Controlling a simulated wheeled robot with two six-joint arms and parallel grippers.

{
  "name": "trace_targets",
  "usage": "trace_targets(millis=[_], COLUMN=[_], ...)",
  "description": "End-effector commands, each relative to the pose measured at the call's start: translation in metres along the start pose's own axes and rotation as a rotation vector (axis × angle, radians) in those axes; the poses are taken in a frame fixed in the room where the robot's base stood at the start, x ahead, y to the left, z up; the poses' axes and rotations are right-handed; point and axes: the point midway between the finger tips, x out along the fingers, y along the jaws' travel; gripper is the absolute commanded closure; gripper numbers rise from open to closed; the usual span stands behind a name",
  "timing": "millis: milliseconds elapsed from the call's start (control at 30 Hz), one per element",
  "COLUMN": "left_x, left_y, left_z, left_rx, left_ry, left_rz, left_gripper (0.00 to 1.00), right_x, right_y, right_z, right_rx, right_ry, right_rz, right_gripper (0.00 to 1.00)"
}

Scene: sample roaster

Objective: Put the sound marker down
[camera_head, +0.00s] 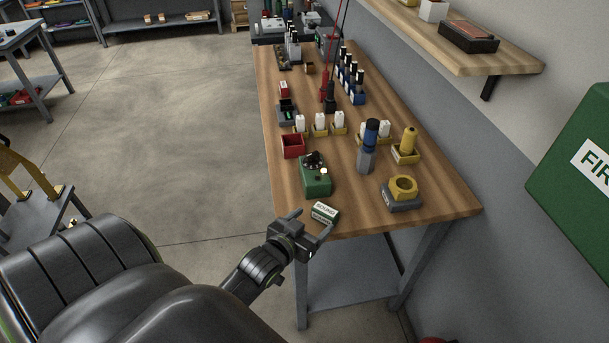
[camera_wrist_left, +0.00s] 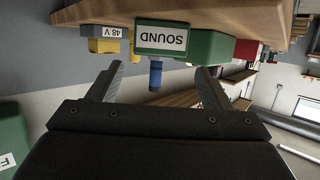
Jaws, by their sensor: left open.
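The sound marker (camera_head: 325,212) is a small green block with a white label reading SOUND. It lies at the near left corner of the wooden bench (camera_head: 440,205). My left gripper (camera_head: 308,222) is open and empty, right beside the marker on its near side. In the left wrist view the marker (camera_wrist_left: 161,38) is upside down, beyond the open fingertips of my left gripper (camera_wrist_left: 158,70) and apart from them. My right gripper is not in view.
A green box with a dial (camera_head: 316,178) stands just behind the marker. A yellow ring on a grey base (camera_head: 402,190) is to the right. A red bin (camera_head: 293,145) and a blue-topped cylinder (camera_head: 368,145) stand farther back. Bare wood lies between marker and yellow ring.

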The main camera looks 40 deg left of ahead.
Motion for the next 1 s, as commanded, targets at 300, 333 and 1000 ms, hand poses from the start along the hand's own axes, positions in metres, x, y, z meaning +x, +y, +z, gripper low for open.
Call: trace_targets(millis=[300,333,1000], left_x=[-0.027,-0.028,-0.033], left_y=[0.0,0.0,-0.001], left_z=[0.001,0.0,0.005], left_rx=[-0.002,-0.002,0.005], left_ry=[-0.001,-0.001,-0.042], left_rz=[0.0,0.0,-0.008], left_gripper=[0.28,0.28,0.28], right_x=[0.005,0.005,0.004], right_y=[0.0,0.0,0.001], right_z=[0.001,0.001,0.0], right_rx=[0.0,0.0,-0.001], right_ry=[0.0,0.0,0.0], right_rz=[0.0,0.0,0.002], right_gripper=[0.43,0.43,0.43])
